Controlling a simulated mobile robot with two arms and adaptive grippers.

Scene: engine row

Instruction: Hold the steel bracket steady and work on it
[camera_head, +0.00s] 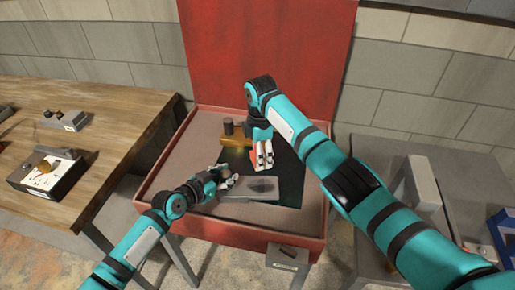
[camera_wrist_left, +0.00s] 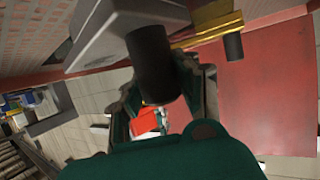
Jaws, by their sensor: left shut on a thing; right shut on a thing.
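The steel bracket (camera_head: 250,188), a flat grey plate with a darker patch on top, lies at the front of the dark mat in the red tray. My left gripper (camera_head: 228,181) is shut at its left end. In the left wrist view, the grey bracket (camera_wrist_left: 115,32) is close, with a dark cylinder (camera_wrist_left: 152,65) reaching down between the fingers of my left gripper (camera_wrist_left: 168,90). My right gripper (camera_head: 264,157) is above and behind the bracket, shut on a small red-orange thing (camera_head: 255,163), mostly hidden by the fingers.
The red tray (camera_head: 165,185) has a raised rim and a tall red back panel (camera_head: 265,50). A brass-coloured block (camera_head: 235,143) with dark knobs stands behind the bracket. A wooden table (camera_head: 110,120) is at left, a grey bench (camera_head: 440,150) at right. The tray's left side is clear.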

